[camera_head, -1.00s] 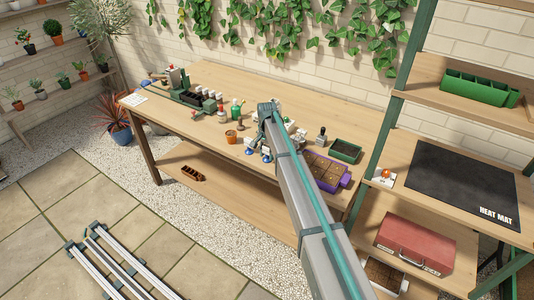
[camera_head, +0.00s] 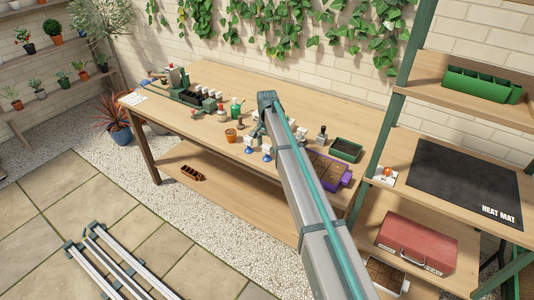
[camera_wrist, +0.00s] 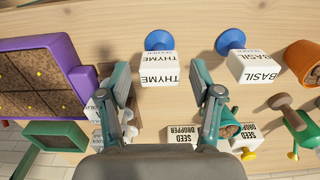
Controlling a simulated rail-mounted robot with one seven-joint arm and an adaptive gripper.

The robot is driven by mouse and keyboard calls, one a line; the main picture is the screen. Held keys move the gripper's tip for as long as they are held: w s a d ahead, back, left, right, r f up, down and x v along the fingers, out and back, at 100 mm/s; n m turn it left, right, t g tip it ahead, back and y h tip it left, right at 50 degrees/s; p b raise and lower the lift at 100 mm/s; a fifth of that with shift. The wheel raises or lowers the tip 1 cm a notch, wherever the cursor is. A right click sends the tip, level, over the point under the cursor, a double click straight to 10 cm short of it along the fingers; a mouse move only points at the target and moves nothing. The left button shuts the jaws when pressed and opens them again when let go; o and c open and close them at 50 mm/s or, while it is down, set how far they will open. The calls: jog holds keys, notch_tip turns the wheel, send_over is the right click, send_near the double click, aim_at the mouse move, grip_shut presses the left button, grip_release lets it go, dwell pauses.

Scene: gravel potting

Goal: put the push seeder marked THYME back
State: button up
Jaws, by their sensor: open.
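The THYME push seeder (camera_wrist: 159,70) has a white block with its name and a blue round end. In the wrist view it appears between the two fingertips of my gripper (camera_wrist: 160,68), with a gap on each side; its depth relative to the tips is unclear. It is at the bench's front edge in the head view (camera_head: 267,149). My gripper is open and empty. The BASIL push seeder (camera_wrist: 254,66), also with a blue end, is to the right in the wrist view. In the head view my arm largely hides the fingers.
A purple-framed tray (camera_wrist: 85,62) lies left in the wrist view, with a green tray (camera_wrist: 50,136) near it. White SEED DROPPER blocks (camera_wrist: 183,135) are below the fingers. A terracotta pot (camera_wrist: 302,62) is at right. The bench's back middle (camera_head: 310,108) is clear.

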notch_tip(320, 180, up, 8)
jog(key=shift+f+b, duration=0.1)
jog(key=shift+b, duration=0.85)
jog(key=shift+d, duration=0.1)
